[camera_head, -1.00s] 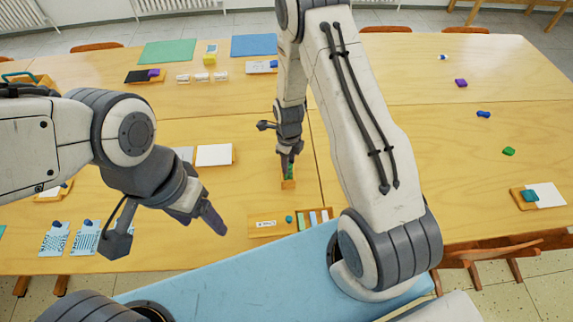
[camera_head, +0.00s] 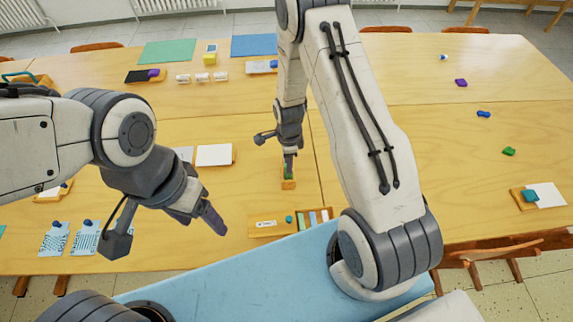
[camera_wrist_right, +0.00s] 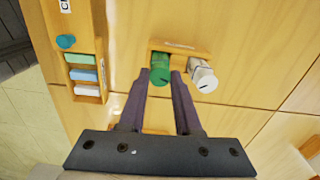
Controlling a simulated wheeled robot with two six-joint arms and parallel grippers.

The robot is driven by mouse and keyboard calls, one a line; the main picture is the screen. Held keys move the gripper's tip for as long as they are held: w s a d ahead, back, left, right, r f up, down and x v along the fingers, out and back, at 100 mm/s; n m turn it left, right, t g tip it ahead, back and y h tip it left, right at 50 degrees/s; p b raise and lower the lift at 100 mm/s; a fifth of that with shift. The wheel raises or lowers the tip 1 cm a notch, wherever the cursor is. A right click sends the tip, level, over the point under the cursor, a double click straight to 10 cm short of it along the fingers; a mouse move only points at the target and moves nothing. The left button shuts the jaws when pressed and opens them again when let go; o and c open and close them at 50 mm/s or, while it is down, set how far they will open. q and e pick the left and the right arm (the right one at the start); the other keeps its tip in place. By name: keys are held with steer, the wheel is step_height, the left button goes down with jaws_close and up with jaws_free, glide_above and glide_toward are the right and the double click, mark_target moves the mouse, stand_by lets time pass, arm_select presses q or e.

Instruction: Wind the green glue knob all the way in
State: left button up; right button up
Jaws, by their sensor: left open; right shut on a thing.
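The green glue knob (camera_wrist_right: 159,68) is a round green cap with a dark line on its face, at the wooden holder (camera_wrist_right: 181,48) in the right wrist view. My right gripper (camera_wrist_right: 161,84) is shut on it, one dark finger on each side. In the head view my right gripper (camera_head: 289,162) points down at the small wooden holder (camera_head: 288,184), with little green showing; the fingers hide most of the knob. A white knob (camera_wrist_right: 203,77) with a dark line stands just right of the green one. My left gripper (camera_head: 199,221) is open and empty, above the table's near left.
A wooden tray (camera_wrist_right: 89,101) with coloured blocks and a teal knob (camera_wrist_right: 66,41) lies left of the holder in the right wrist view. A white pad (camera_head: 214,155) lies left of my right gripper in the head view.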

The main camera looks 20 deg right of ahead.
steer(key=n, duration=0.4)
steer(key=o, duration=1.4)
steer(key=shift+o, duration=0.2)
steer(key=m, duration=1.1)
steer(key=shift+m, duration=0.3)
steer(key=shift+a, duration=0.4)
